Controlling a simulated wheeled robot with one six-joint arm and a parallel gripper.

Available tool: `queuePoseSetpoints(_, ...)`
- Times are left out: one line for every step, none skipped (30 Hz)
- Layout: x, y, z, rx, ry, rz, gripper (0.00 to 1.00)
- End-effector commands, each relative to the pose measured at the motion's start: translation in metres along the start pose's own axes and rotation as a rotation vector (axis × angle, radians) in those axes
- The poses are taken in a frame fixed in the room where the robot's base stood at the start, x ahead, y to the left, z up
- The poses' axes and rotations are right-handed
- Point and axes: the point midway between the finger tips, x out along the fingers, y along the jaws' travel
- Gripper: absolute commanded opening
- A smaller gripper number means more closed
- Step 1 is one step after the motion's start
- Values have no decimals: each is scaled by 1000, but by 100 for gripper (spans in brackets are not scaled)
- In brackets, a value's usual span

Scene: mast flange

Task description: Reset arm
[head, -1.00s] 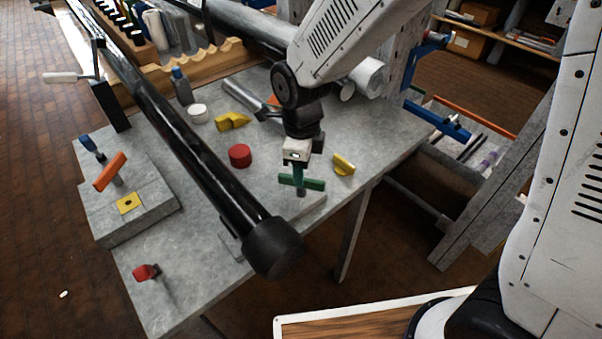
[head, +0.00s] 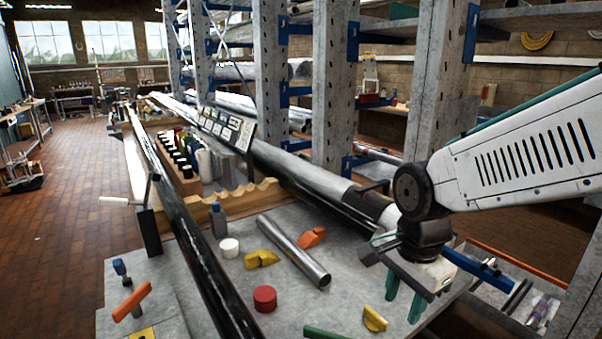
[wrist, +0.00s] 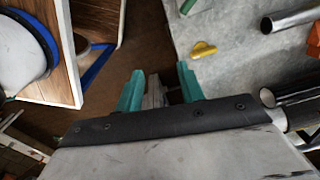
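My gripper (head: 405,297) hangs over the right edge of the grey table (head: 290,225), its teal fingers pointing down. In the wrist view my gripper (wrist: 158,82) has its two fingers apart with nothing between them. My arm stretches in from the right in the head view. A green piece (head: 325,333) shows at the bottom edge of the head view, apart from my gripper; most of it is cut off. A long black tube (head: 200,255) runs along the left of the table.
Near my gripper lies a yellow piece (head: 375,319). A red cylinder (head: 265,298), a metal tube (head: 294,251), an orange piece (head: 312,237), another yellow piece (head: 262,258) and a white cylinder (head: 229,248) lie on the table. A rack post (head: 437,80) and blue bracket (head: 478,266) stand near my arm.

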Motion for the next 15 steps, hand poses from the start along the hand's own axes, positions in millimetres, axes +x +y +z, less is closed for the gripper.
queuePoseSetpoints(-15,18,-8,-97,7,-15,38)
queuePoseSetpoints(-21,28,-11,-164,10,-17,38)
queuePoseSetpoints(-30,42,-15,-254,15,-22,38)
queuePoseSetpoints(-36,53,-17,-322,19,-24,38)
queuePoseSetpoints(-41,64,-19,-390,23,-26,38)
queuePoseSetpoints(-47,78,-20,-479,29,-28,38)
queuePoseSetpoints(-52,88,-21,-544,33,-29,38)
queuePoseSetpoints(-56,98,-22,-608,38,-30,38)
queuePoseSetpoints(-60,110,-22,-689,44,-30,38)
queuePoseSetpoints(-62,119,-22,-744,48,-30,38)
queuePoseSetpoints(-64,126,-22,-797,52,-30,38)
queuePoseSetpoints(-67,136,-21,-859,57,-29,38)
queuePoseSetpoints(-68,142,-21,-903,59,-27,38)
queuePoseSetpoints(-69,147,-20,-939,62,-26,38)
queuePoseSetpoints(-70,153,-19,-981,65,-25,38)
